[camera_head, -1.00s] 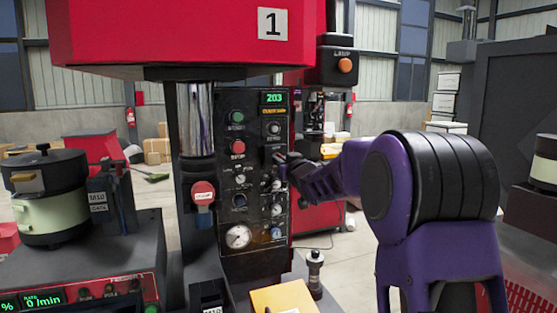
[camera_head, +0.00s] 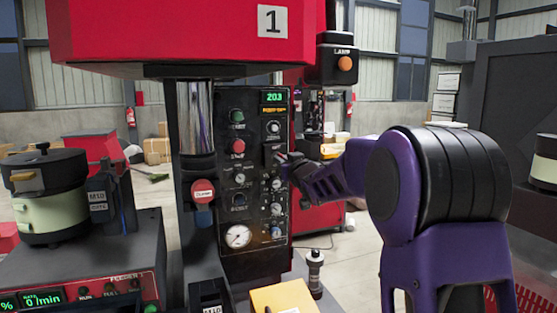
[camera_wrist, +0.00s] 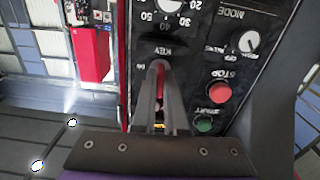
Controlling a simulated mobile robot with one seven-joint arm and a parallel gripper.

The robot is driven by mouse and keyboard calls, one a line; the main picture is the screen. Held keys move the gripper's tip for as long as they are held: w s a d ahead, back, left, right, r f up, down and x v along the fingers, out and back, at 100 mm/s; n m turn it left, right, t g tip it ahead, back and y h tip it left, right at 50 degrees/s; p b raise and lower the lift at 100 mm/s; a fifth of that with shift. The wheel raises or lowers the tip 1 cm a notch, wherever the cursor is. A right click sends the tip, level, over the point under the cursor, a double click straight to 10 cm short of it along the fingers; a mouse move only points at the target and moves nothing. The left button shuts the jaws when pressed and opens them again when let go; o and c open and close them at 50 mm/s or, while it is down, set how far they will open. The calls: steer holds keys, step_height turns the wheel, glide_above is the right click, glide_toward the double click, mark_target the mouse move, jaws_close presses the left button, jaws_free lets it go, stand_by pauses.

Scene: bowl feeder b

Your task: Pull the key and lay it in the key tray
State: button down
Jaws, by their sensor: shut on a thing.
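My gripper (camera_head: 284,160) is at the right side of the black control panel (camera_head: 226,177) of machine 1. In the wrist view my gripper (camera_wrist: 158,68) has its long grey fingers at the panel, just below the word KEY. It is shut on a red thing, which I take for the key (camera_wrist: 161,82); only a narrow strip shows between the fingers. Whether the key is still in its lock cannot be seen. In the head view the key is too small to make out. I cannot pick out the key tray for certain.
A green button (camera_wrist: 205,124), a red stop button (camera_wrist: 220,91) and a mode knob (camera_wrist: 249,41) sit close beside my fingers. A yellow box (camera_head: 286,297) and a short dark post (camera_head: 315,272) stand below the panel. A feeder (camera_head: 55,200) stands at left.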

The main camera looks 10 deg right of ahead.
steer(key=shift+s+d+b, duration=0.25)
steer(key=shift+s, duration=1)
steer(key=shift+s+d+b, duration=0.25)
steer(key=shift+s, duration=0.95)
